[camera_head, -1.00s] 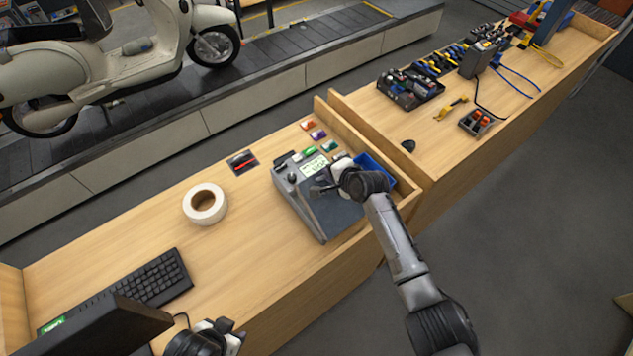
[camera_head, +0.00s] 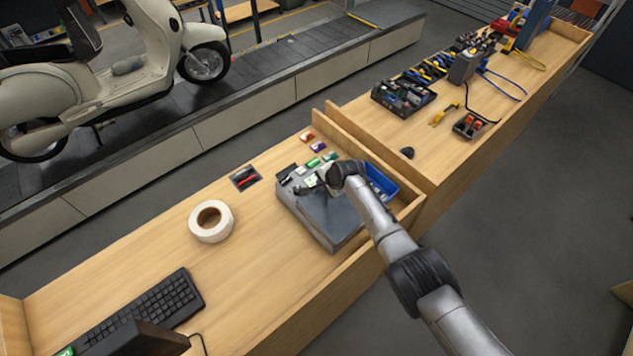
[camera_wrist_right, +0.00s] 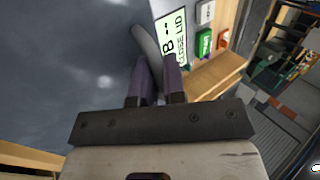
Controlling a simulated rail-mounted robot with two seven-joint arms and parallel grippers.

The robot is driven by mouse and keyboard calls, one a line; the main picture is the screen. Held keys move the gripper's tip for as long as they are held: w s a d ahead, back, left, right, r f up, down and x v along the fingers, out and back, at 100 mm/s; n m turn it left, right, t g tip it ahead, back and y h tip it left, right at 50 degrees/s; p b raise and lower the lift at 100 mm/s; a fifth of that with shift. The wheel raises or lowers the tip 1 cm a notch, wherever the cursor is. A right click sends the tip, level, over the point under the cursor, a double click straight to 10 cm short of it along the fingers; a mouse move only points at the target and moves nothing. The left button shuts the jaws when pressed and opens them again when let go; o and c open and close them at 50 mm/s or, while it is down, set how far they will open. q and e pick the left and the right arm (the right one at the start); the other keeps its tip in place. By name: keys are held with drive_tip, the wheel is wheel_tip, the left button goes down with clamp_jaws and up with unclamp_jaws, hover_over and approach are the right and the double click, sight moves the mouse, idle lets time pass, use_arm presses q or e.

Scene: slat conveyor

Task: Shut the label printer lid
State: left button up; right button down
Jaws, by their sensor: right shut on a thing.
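The label printer (camera_head: 300,213) stands near the right end of the near bench. Its dark grey lid (camera_head: 335,213) covers much of its top; I cannot tell from these views whether a gap is left under it. My right gripper (camera_head: 316,186) is over the printer, beside the display. In the right wrist view its fingers (camera_wrist_right: 158,82) are shut on a curved grey piece (camera_wrist_right: 147,45) at the edge of the lid's smooth surface (camera_wrist_right: 70,70). The lit display (camera_wrist_right: 172,32) there reads "CLOSE LID". My left gripper is out of view.
A blue bin (camera_head: 382,183) sits right behind the printer, by the wooden divider (camera_head: 375,155). A white tape roll (camera_head: 211,221) and a keyboard (camera_head: 145,308) lie to the left. Small coloured blocks (camera_head: 314,162) lie behind the printer.

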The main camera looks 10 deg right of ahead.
idle(0.3)
drive_tip(key=c, duration=1.2)
unclamp_jaws()
drive_tip(key=shift+r, duration=0.1)
drive_tip(key=shift+s+d+r+p, duration=0.15)
drive_tip(key=shift+r+p, duration=0.3)
drive_tip(key=p+v, duration=0.1)
drive_tip(key=v, duration=0.3)
drive_tip(key=shift+s+r+p, duration=0.1)
drive_tip(key=shift+p, duration=0.25)
wheel_tip(320, 180, up, 5)
hover_over(338, 202)
drive_tip(key=shift+v, duration=1.1)
